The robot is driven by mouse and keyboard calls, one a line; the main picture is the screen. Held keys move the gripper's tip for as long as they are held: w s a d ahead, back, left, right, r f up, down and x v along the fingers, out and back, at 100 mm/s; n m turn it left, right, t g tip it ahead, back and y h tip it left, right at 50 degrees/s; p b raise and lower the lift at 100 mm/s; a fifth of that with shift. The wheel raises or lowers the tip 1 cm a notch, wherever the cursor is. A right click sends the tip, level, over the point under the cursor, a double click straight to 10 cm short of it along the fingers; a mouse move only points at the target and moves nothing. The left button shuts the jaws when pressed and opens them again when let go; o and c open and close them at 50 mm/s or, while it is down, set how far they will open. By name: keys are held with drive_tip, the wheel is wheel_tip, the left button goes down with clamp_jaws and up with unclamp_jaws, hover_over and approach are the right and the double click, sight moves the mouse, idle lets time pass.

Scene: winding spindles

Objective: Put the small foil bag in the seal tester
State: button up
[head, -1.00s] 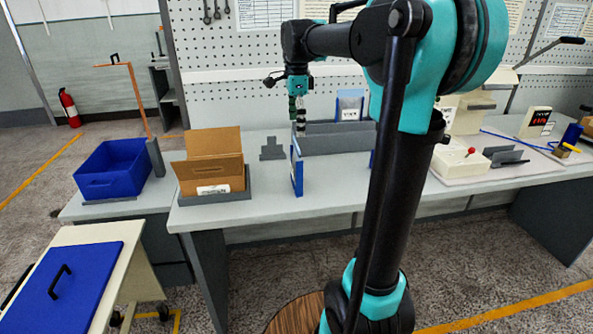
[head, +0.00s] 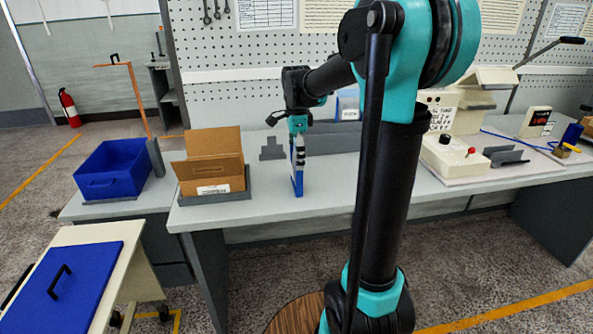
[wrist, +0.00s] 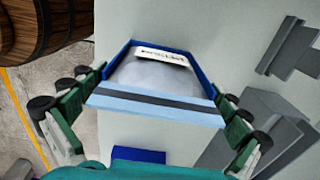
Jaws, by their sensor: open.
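A pale silvery bag (wrist: 150,76) with a white label sits against a blue holder (wrist: 197,70) in the wrist view. A light-blue band with a dark stripe crosses its near side. My gripper (wrist: 156,92) is open, with one finger at each side of the bag and holder, gripping nothing. In the head view my gripper (head: 298,146) is over the upright blue holder (head: 298,182) on the bench; the bag is hardly visible there. A cream unit with a red knob (head: 455,160) stands to the right; I cannot tell whether it is the seal tester.
An open cardboard box (head: 212,172) stands left of the holder. A grey trough (head: 333,139) lies behind it, with another blue-framed item (head: 347,107) at the back. A lever machine (head: 465,103) and a display box (head: 535,121) stand right. The bench front is clear.

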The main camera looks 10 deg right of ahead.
drive_tip(key=shift+c, duration=0.2)
drive_tip(key=c, duration=0.9)
drive_tip(key=shift+o, duration=0.2)
drive_tip(key=shift+r, duration=0.15)
